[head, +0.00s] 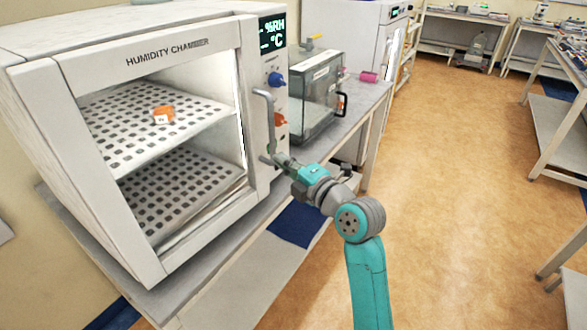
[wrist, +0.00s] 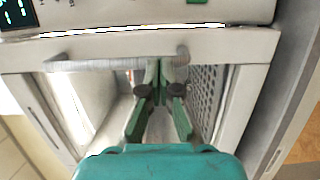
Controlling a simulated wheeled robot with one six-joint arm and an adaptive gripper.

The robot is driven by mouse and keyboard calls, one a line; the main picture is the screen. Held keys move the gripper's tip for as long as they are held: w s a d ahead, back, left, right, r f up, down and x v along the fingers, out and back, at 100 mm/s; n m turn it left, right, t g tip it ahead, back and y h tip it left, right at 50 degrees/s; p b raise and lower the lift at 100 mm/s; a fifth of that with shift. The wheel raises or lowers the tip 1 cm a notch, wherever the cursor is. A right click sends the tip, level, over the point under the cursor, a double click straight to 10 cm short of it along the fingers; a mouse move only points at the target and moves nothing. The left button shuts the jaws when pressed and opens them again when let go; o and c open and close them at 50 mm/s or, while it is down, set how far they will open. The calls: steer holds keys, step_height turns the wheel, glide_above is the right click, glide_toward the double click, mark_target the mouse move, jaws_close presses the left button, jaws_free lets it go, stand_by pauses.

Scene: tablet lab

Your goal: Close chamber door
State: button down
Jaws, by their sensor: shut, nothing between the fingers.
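The humidity chamber (head: 118,25) is a large white cabinet at the left of the head view. Its framed, windowed door (head: 258,120) looks flush or nearly flush with the front; I cannot tell whether a small gap is left. The grey bar handle (head: 270,115) is upright on the door's right side. It crosses the upper part of the wrist view (wrist: 100,65). My gripper (head: 273,160) is at the handle's lower end, with its fingers shut together and empty. In the wrist view, its fingertips (wrist: 159,66) overlap the handle; contact is unclear.
An orange item (head: 163,114) lies on the upper perforated shelf (head: 110,125) inside. A control panel with knobs (head: 275,80) is right of the door. A glass-fronted box (head: 318,90) stands farther along the bench (head: 365,98). The floor (head: 440,190) to the right is clear.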

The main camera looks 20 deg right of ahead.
mark_target(272, 151)
steer(key=shift+w+a, duration=0.1)
steer(key=shift+w, duration=0.1)
steer(key=w, duration=0.1)
steer(key=w+a+n+y, duration=0.1)
steer(key=w, duration=0.1)
steer(key=shift+w+g, duration=0.3)
steer(key=shift+w+a+r+y, duration=0.1)
steer(key=shift+w+r+y, duration=0.1)
steer(key=shift+y, duration=0.1)
